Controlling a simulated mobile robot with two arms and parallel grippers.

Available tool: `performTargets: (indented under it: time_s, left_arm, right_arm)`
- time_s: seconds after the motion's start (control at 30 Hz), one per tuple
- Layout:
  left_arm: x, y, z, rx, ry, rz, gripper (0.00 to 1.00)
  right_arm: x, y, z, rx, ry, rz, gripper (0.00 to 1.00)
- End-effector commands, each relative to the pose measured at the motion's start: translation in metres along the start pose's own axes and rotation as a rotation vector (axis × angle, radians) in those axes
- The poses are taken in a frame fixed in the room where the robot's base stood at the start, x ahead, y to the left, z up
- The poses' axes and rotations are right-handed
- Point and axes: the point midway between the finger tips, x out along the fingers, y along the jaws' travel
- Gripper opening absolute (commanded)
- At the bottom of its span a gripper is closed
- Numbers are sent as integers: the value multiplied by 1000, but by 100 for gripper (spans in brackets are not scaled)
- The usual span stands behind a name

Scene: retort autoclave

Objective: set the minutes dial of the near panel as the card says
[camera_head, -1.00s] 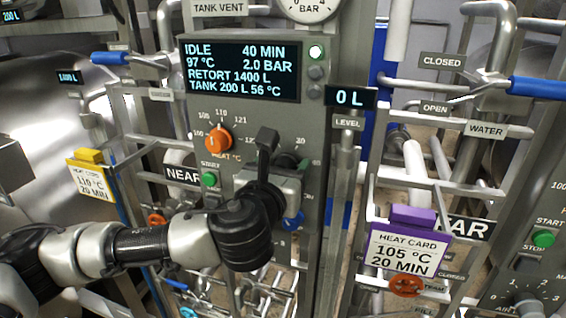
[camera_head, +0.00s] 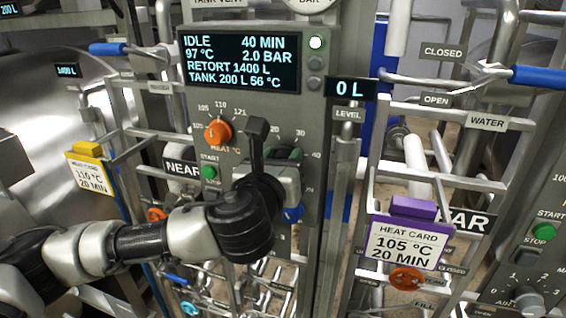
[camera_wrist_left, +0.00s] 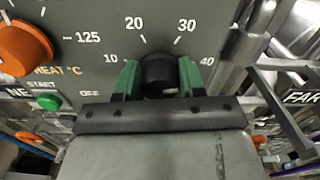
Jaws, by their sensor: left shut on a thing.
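The near panel (camera_head: 235,108) has a display (camera_head: 243,62) reading IDLE, 40 MIN, 97 °C, 2.0 BAR. The minutes dial is a black knob (camera_wrist_left: 158,72) with marks OFF, 10, 20, 30 and 40 around it. My left gripper (camera_wrist_left: 160,82) has its green fingers on both sides of this knob and is shut on it. In the head view the left gripper (camera_head: 284,154) and wrist hide most of the dial. I cannot make out the knob's pointer. A yellow-topped heat card (camera_head: 90,173) at the left reads 110 °C, 20 MIN. My right gripper is out of view.
The orange heat dial (camera_head: 217,133) and green start button (camera_head: 209,172) are left of the gripper. A blue knob (camera_head: 292,214) lies just below it. A purple-topped card (camera_head: 405,245) by the FAR label reads 105 °C, 20 MIN. Pipes and rails crowd both sides.

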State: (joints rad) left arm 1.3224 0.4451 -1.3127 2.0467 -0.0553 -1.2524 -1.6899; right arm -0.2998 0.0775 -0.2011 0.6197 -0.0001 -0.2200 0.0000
Motion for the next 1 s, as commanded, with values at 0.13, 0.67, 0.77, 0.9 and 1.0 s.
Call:
performTargets:
  time_s: [0.13,0.67,0.77,0.9,1.0]
  left_arm:
    - [0,0,-2,-120,0,-1,15]
    - [0,2,-2,-623,0,-1,15]
    - [0,2,-2,-718,0,-1,15]
    - [0,2,-2,-852,-1,-1,15]
    - [0,2,-2,-947,-1,-1,15]
  right_arm:
    - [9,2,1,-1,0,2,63]
    - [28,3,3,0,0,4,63]
    - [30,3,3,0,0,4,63]
    - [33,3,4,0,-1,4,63]
    - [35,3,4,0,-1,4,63]
